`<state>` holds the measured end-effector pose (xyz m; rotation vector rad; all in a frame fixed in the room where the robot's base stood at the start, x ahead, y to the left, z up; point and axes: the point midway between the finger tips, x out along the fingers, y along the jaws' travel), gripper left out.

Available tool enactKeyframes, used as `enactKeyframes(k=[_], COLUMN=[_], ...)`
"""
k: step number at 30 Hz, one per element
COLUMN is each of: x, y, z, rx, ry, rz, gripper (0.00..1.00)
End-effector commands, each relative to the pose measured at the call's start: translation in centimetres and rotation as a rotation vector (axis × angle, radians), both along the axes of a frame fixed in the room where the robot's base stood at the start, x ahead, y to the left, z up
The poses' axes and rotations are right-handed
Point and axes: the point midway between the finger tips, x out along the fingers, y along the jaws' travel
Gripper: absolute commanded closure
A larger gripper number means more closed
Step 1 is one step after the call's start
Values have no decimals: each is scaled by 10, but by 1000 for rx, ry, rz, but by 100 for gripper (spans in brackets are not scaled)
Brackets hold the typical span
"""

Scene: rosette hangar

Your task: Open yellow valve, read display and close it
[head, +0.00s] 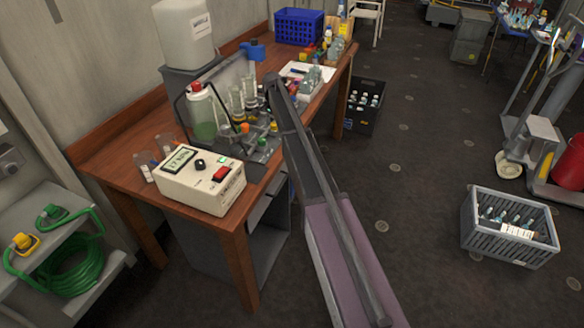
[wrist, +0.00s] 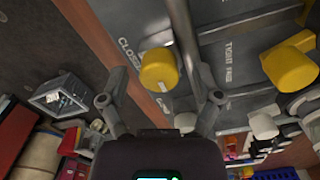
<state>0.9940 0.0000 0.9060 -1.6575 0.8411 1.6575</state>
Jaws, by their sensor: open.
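In the wrist view, a yellow valve knob (wrist: 158,72) with a white mark shows on a grey panel, beside lettering that starts "CLOSE". My gripper (wrist: 162,86) is open, with one finger on each side of this knob in the picture. I cannot tell whether the fingers touch it. A second yellow knob (wrist: 290,66) is to the right. In the head view, a white meter box (head: 205,190) with a lit display (head: 181,159) stands on the table's near end. Its digits look like 17 with a unit, but are too small to be sure. My arm partly hides the panel area.
A grey crate (head: 508,232) sits on the floor at right. The floor between is clear.

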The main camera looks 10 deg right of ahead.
Motion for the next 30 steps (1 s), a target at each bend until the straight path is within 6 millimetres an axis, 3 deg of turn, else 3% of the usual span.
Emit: enactKeyframes(k=[21, 30], x=[0, 0], y=[0, 0], z=[0, 29], rx=[0, 0], ry=[0, 0], rz=[-473, -477], gripper=[18, 18])
